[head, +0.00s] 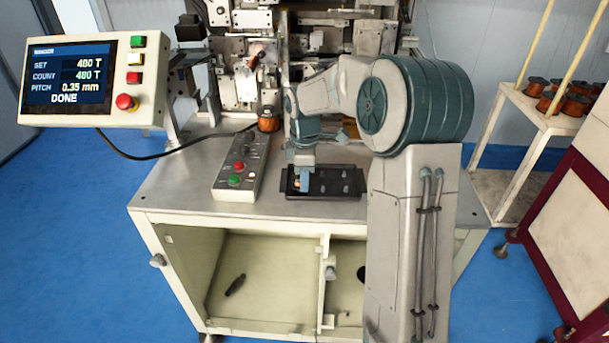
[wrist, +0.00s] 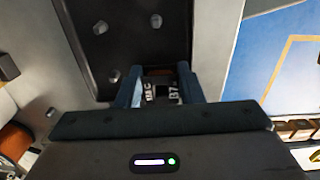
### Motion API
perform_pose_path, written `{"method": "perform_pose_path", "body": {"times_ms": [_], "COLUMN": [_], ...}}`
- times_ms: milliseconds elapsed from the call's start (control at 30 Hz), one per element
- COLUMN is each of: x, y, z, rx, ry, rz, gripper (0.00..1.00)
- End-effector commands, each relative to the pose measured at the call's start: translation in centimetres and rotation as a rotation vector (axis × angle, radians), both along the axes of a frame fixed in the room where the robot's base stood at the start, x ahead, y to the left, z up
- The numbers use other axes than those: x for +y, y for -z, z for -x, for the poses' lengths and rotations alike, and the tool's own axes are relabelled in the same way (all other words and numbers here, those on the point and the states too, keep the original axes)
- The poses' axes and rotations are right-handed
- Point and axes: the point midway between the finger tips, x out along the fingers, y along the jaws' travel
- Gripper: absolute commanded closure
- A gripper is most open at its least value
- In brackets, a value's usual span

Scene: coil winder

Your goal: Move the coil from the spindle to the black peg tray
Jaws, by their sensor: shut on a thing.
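The black peg tray (head: 345,194) lies on the machine's table, with several short grey pegs standing in it. It also shows in the wrist view (wrist: 84,48), where several pegs are bare. My gripper (head: 303,187) is low over the left part of the tray. In the wrist view my fingers (wrist: 155,90) flank a dark piece with white markings. I cannot tell whether the coil is around a peg or just above it.
A control box (head: 240,168) with buttons stands left of the tray. A copper spool (head: 268,119) stands behind, near the winder (head: 245,85). A display panel (head: 82,80) at left reads DONE. A side rack (head: 540,118) with copper spools is at right.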

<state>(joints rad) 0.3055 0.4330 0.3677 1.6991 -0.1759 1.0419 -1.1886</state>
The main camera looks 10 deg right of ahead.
Motion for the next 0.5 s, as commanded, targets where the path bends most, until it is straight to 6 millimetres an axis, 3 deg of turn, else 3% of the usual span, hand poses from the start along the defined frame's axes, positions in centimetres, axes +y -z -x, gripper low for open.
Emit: {"method": "perform_pose_path", "body": {"times_ms": [500], "x": [0.0], "y": [1.7], "z": [0.0], "rx": [0.0], "ry": [0.0], "rz": [0.0], "gripper": [0.88]}}
